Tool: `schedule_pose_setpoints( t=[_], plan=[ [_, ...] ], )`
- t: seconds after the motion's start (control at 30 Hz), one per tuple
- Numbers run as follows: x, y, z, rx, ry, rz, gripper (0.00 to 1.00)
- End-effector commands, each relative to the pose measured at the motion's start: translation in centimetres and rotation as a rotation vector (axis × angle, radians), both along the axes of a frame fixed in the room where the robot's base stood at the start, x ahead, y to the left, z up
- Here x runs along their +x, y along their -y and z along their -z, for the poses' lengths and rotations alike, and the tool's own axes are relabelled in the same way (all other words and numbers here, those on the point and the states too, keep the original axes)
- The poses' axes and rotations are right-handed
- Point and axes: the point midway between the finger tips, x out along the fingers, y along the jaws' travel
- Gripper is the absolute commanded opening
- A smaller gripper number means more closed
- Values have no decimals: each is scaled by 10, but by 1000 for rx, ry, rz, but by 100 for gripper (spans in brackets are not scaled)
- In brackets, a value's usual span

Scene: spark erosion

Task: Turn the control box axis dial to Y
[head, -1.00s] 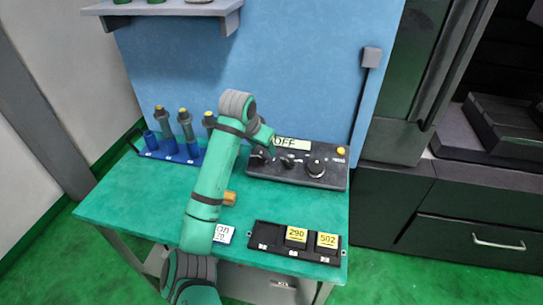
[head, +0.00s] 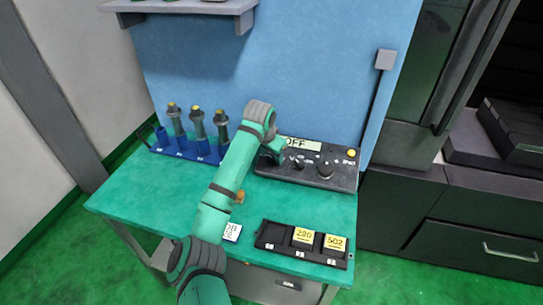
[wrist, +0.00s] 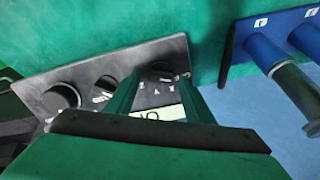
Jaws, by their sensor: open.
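The dark control box (head: 338,182) stands at the back right of the table, with an OFF display (head: 301,144) at its top. In the wrist view the box (wrist: 130,88) carries a big round knob (wrist: 61,97), a smaller dark knob (wrist: 104,84) and the axis dial (wrist: 162,68) with letters beside it. My gripper (wrist: 158,80) is open, its two fingers pointing at the box's face on either side of the axis dial. I cannot tell whether they touch it. The dial's setting is not readable. In the head view my arm hides this end of the box.
A blue rack (head: 176,153) with several upright tools stands left of my arm; it also shows in the wrist view (wrist: 260,25). The table's left side is clear.

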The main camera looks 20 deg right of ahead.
Motion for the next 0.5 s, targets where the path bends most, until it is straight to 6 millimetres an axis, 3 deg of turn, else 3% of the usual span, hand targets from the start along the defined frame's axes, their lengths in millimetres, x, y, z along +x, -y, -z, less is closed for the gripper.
schedule_pose_setpoints(
  t=[0.4, 0.5],
  plan=[
    [3, 2, 7, 0, 1, 1, 48],
    [2, 2, 7, 0, 1, 1, 25]
  ],
)
